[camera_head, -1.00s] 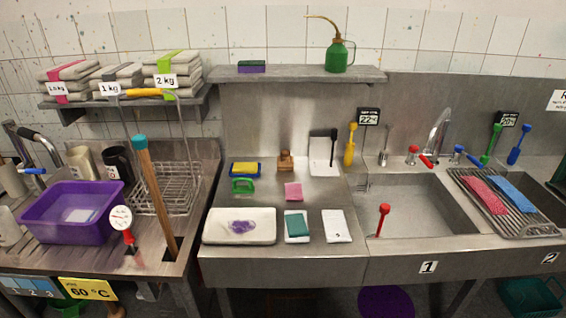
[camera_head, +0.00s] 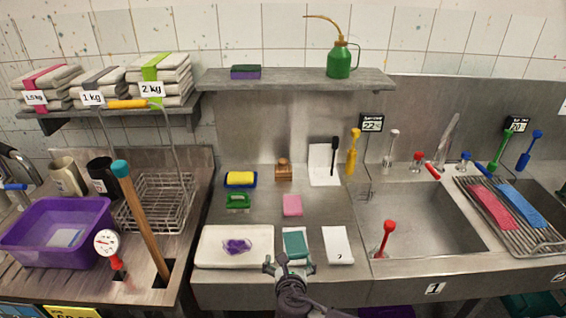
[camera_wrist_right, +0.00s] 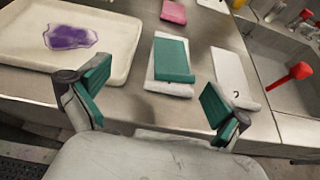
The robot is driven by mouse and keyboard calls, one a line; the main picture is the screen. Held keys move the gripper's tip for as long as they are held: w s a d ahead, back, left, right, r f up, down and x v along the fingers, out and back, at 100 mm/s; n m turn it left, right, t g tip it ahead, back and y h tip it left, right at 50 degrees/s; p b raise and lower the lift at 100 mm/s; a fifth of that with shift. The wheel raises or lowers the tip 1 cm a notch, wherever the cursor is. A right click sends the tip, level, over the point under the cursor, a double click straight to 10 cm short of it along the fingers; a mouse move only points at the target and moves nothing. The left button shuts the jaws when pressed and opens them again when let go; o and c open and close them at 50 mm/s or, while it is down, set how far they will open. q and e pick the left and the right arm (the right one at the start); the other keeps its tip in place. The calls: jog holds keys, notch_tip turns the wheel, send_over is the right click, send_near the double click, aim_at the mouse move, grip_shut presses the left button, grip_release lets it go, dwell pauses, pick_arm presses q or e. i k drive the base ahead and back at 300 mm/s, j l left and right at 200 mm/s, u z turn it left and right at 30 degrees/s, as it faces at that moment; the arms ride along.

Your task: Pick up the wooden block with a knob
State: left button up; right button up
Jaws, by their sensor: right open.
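The wooden block with a knob (camera_head: 284,170) stands upright at the back of the steel counter, near the wall, in the head view. It is out of the right wrist view. My right gripper (camera_head: 289,268) is at the counter's front edge, well in front of the block, with its jaws spread. In the right wrist view my right gripper (camera_wrist_right: 155,104) is open and empty, with green-padded fingers. A green cloth on a white one (camera_wrist_right: 172,62) lies just beyond the fingers. My left gripper is not in view.
A pink sponge (camera_head: 292,205) lies in front of the block. A yellow-and-blue sponge (camera_head: 240,179) and green brush (camera_head: 238,201) are left of it; a black-handled tool (camera_head: 334,158) on white stands right. A white tray (camera_head: 208,256) lies front left. A shelf (camera_head: 300,80) hangs above.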

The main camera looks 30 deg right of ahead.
aim_at(283, 171)
jog(key=i+l, duration=0.35)
jog(key=i, duration=0.15)
jog(key=i+l, duration=0.4)
jog(key=i, duration=0.15)
